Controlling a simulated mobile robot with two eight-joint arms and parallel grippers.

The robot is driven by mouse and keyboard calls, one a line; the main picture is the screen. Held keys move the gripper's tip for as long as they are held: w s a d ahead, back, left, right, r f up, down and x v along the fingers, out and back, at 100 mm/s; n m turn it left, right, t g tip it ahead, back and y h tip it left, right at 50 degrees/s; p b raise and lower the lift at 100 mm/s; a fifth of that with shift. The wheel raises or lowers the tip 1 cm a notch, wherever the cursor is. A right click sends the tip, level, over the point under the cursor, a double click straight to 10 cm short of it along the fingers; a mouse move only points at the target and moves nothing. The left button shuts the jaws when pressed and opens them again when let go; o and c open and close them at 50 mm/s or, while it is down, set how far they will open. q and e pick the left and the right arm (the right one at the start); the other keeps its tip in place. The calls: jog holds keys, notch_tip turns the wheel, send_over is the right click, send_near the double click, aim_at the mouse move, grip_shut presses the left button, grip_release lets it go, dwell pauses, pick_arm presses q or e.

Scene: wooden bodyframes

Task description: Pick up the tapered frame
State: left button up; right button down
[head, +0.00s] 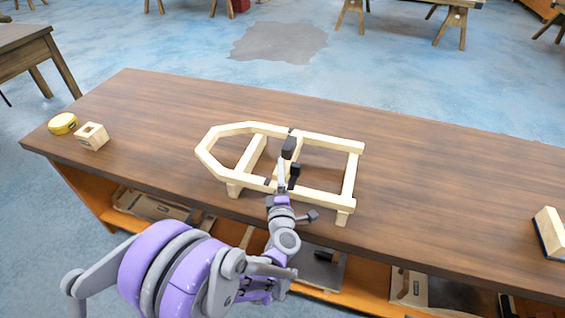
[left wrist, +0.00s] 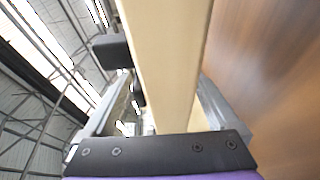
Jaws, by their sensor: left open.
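The tapered frame (head: 216,169) is a pale wooden frame with a pointed left end, crossbars and short legs. It stands on the brown workbench, near its front edge. In the left wrist view a pale wooden bar (left wrist: 165,60) runs between the open fingers of the left gripper (left wrist: 158,115). I cannot tell whether the fingers touch it. My right gripper is not in view.
The workbench (head: 430,180) has free room right of the frame. A yellow round object (head: 62,124) and a small wooden block with a hole (head: 92,137) lie at its left end. Another wooden block (head: 550,232) stands at the right edge. Shelves below hold tools.

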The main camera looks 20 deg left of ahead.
pick_arm(q)
jog(key=shift+x, duration=0.8)
grip_shut()
